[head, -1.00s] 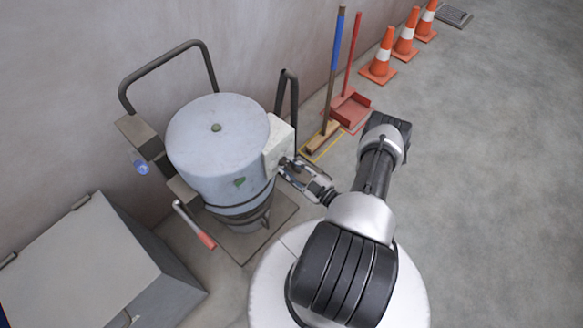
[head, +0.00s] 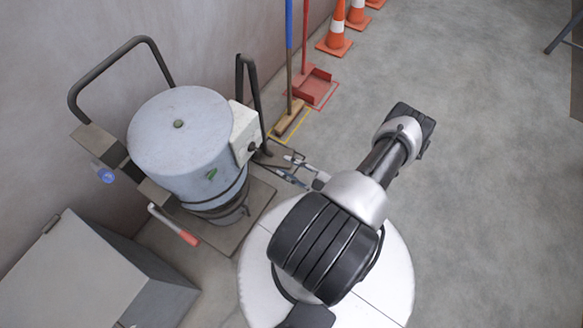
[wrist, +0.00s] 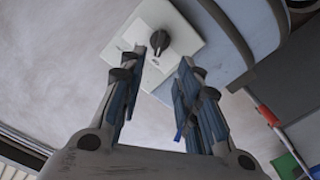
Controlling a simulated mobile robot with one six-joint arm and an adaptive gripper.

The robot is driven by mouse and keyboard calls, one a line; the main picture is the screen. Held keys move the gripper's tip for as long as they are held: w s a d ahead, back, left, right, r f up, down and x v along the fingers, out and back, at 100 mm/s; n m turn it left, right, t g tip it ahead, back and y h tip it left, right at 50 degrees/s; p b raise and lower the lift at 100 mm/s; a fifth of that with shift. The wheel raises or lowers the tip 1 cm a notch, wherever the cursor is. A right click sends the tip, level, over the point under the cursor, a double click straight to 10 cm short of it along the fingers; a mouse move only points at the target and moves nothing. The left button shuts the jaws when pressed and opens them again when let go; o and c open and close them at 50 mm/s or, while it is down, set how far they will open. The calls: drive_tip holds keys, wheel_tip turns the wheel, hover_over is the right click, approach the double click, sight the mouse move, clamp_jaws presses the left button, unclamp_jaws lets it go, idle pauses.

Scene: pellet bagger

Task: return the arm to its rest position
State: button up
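My gripper (head: 288,162) is just right of the white control box (head: 244,131) on the side of the pellet bagger's pale blue drum (head: 180,135). Part of it is hidden behind my own arm. In the wrist view, my gripper (wrist: 161,62) has its two fingers spread with nothing between them. The control box (wrist: 178,22) and its black knob (wrist: 160,41) show beyond the fingertips, apart from them as far as I can tell. My arm is bent over my white round base.
A grey cabinet (head: 80,275) stands at lower left. A lever with a red grip (head: 188,238) sticks out before the drum. A broom (head: 290,118), a red dustpan (head: 312,88) and orange cones (head: 336,30) line the wall.

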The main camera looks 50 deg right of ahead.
drive_tip(key=shift+s, duration=0.3)
drive_tip(key=shift+d, duration=0.1)
idle(0.3)
